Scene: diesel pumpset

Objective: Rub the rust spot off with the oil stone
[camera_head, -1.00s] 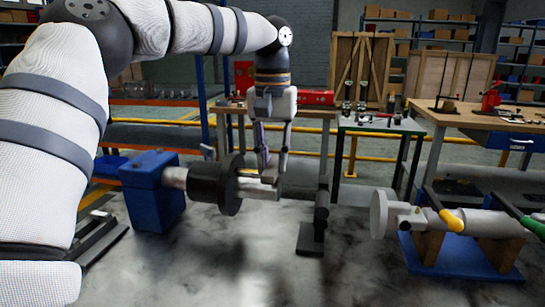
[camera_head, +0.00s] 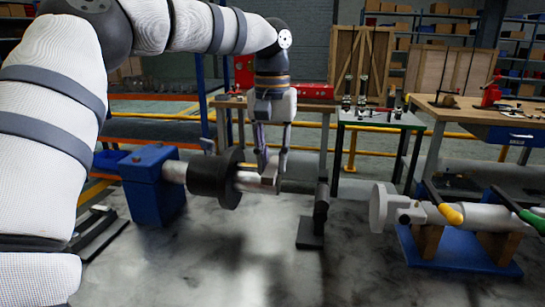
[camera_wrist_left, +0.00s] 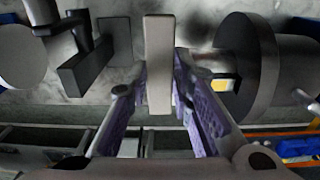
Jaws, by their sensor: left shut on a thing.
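My left gripper (camera_head: 270,165) points down at the free end of a shaft and is shut on a pale grey block, the oil stone (camera_wrist_left: 158,65). In the wrist view the stone stands between the purple-padded fingers. The metal shaft (camera_head: 247,180) runs from a blue bearing block (camera_head: 152,190) through a black disc (camera_head: 215,180); the disc also shows in the wrist view (camera_wrist_left: 243,68). The stone is at the shaft's end in the head view; whether they touch I cannot tell. The shaft looks brownish near the gripper, but no distinct rust spot can be made out. My right gripper is out of view.
A dark stand (camera_head: 313,225) rises just right of the shaft end. The mottled grey surface in front is clear.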

